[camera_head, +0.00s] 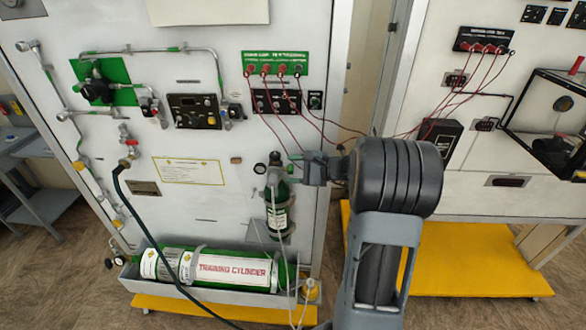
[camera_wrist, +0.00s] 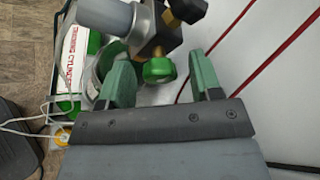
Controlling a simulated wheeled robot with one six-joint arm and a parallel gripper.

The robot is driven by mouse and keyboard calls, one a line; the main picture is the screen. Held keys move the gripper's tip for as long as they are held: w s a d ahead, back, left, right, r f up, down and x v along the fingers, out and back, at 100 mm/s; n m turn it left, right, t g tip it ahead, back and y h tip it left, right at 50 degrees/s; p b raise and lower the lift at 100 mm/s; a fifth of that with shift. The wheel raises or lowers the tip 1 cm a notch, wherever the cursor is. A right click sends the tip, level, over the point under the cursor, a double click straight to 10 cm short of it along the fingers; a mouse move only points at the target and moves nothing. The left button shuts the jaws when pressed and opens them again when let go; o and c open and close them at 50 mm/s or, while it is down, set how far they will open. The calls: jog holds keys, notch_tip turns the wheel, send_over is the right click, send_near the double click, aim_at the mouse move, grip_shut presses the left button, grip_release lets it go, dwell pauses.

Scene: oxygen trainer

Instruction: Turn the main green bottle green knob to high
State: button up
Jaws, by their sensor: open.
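A small upright green bottle (camera_head: 279,212) hangs on the white panel in the head view, with a dark valve and regulator (camera_head: 274,166) on top. In the wrist view a round green knob (camera_wrist: 158,71) sits below a dark valve block with brass fittings (camera_wrist: 185,12). My gripper (camera_wrist: 157,58) is open, one green finger on each side of the knob, with visible gaps. Contact is not seen. In the head view my gripper (camera_head: 309,167) is at the right of the bottle's valve, partly hidden by my arm. The knob's setting cannot be read.
A large green training cylinder (camera_head: 232,272) lies in a grey tray (camera_head: 213,290) at the panel's foot. A black hose (camera_head: 121,195) and thin white tubes cross nearby. Red cables (camera_head: 298,95) hang above the bottle. A second panel (camera_head: 468,160) stands to the right.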

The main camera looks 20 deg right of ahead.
jog(key=shift+w+a, duration=0.1)
jog(key=c, duration=0.9)
jog(key=shift+f, duration=0.1)
jog(key=shift+c, duration=0.2)
jog(key=shift+f+b, duration=0.1)
jog(key=shift+b, duration=0.4)
